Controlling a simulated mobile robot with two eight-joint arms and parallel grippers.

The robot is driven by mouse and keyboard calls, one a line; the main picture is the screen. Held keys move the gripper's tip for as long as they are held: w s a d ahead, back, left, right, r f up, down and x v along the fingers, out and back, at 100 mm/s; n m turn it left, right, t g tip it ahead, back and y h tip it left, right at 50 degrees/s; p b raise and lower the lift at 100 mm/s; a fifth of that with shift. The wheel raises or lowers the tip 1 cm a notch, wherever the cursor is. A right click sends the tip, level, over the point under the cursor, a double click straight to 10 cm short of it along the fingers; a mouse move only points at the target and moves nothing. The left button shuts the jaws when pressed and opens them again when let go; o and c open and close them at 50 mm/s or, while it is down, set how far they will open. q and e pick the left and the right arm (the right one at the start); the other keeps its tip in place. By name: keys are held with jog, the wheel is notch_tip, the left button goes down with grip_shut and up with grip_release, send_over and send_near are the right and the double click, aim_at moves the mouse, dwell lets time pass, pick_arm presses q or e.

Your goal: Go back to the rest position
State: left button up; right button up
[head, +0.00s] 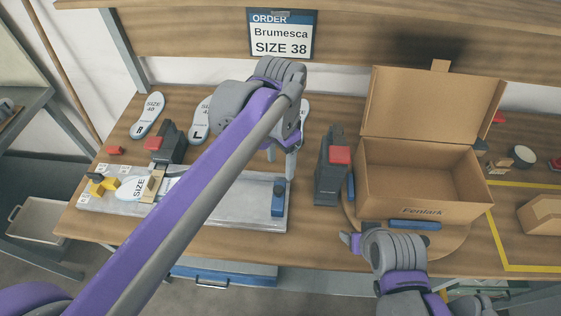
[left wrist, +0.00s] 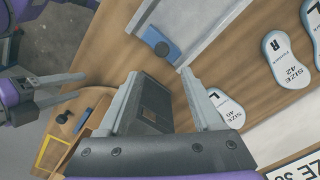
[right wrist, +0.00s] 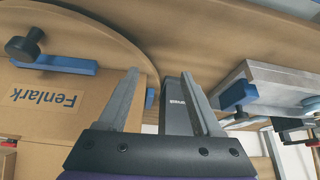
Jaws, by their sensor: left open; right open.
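My left gripper (head: 281,155) is open, above the workbench near the right end of the grey metal fixture. In the left wrist view its fingers (left wrist: 165,100) are apart, with nothing held; a dark stand lies behind them. My right gripper (head: 349,241) is open and low, in front of the cardboard box (head: 420,190). In the right wrist view its fingers (right wrist: 163,105) are apart and empty, with a grey block behind them. The box stands open on a round turntable (head: 452,243). My left arm crosses the head view and hides part of the fixture and insoles.
Insoles (head: 148,115) lie along the back of the bench. Another insole (head: 133,188) sits on the fixture (head: 240,212). Dark stands with red tops (head: 331,180) rise from the bench. An order sign (head: 282,35) reads Brumesca, size 38. Blue clamps (head: 415,225) edge the turntable.

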pick_arm(q)
jog(key=s+a+f+n+t, duration=0.3)
jog(key=s+a+f+n, duration=0.2)
jog(key=a, duration=0.3)
jog(key=s+a+f+n+t, duration=0.2)
jog(key=s+a+f+n, duration=0.3)
jog(key=a, duration=0.4)
jog(key=s+f, duration=0.1)
jog(key=s, duration=0.1)
jog(key=shift+s+f+t, duration=0.35)
jog(key=shift+f+t, duration=0.05)
dwell(1.0)
